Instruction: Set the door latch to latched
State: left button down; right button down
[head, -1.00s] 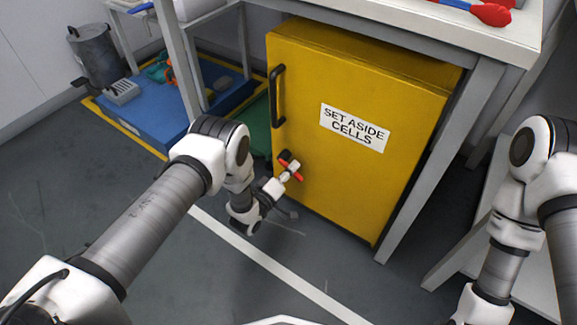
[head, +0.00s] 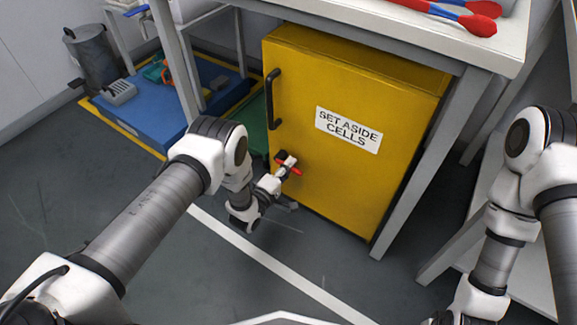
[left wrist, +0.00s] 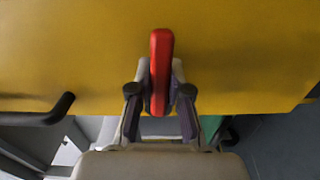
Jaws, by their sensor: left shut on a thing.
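The yellow cabinet door (head: 325,190) is closed and carries a "SET ASIDE CELLS" label. The red door latch (head: 294,171) sits low near the door's left edge, below the black door handle (head: 272,98). In the left wrist view the latch (left wrist: 161,65) lies roughly at a right angle to that door edge, so it runs across the door. My left gripper (head: 284,166) is shut on the latch, with a finger on each side of it in the wrist view (left wrist: 160,93). The pivot behind the latch is hidden. My right gripper is out of view.
The cabinet stands under a white-topped table (head: 400,28) whose grey leg (head: 425,165) is close to its right side. A blue platform (head: 160,120) with small items lies at the back left. The grey floor (head: 130,180) before the door is open.

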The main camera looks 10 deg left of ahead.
pick_arm(q)
jog(key=c, duration=1.1)
grip_release()
jog(key=v, duration=1.2)
